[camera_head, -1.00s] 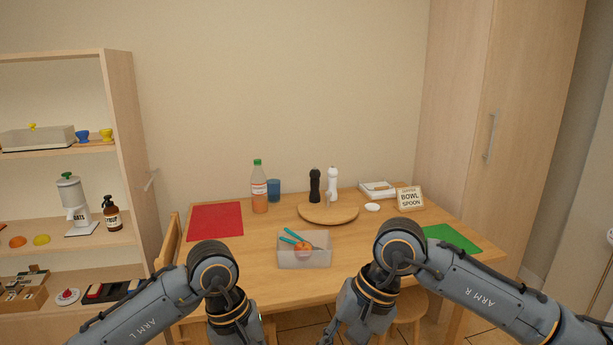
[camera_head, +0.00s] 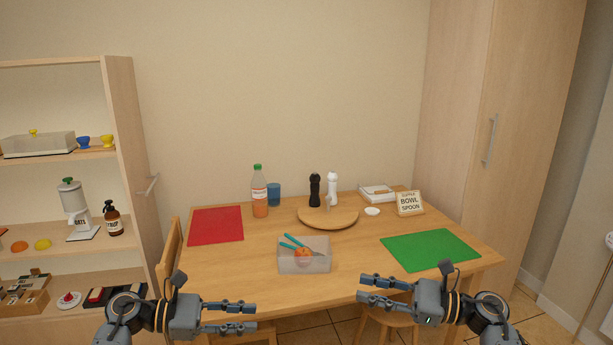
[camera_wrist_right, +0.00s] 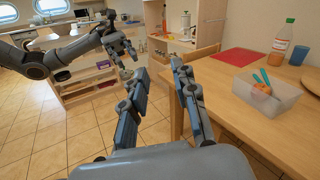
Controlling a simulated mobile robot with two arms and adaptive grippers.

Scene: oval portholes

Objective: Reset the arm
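My left gripper (camera_head: 246,318) is at the lower left of the head view, in front of the table's near edge. Its fingers are apart with nothing between them. My right gripper (camera_head: 368,291) is at the lower right of the head view, also at the near edge, with fingers apart and empty. In the right wrist view its two fingers (camera_wrist_right: 158,82) are spread, with floor and table side behind them. My left arm and gripper (camera_wrist_right: 122,45) also show at the upper left of that view.
A shelf (camera_head: 125,150) stands left. A stool (camera_head: 388,325) is under the table.

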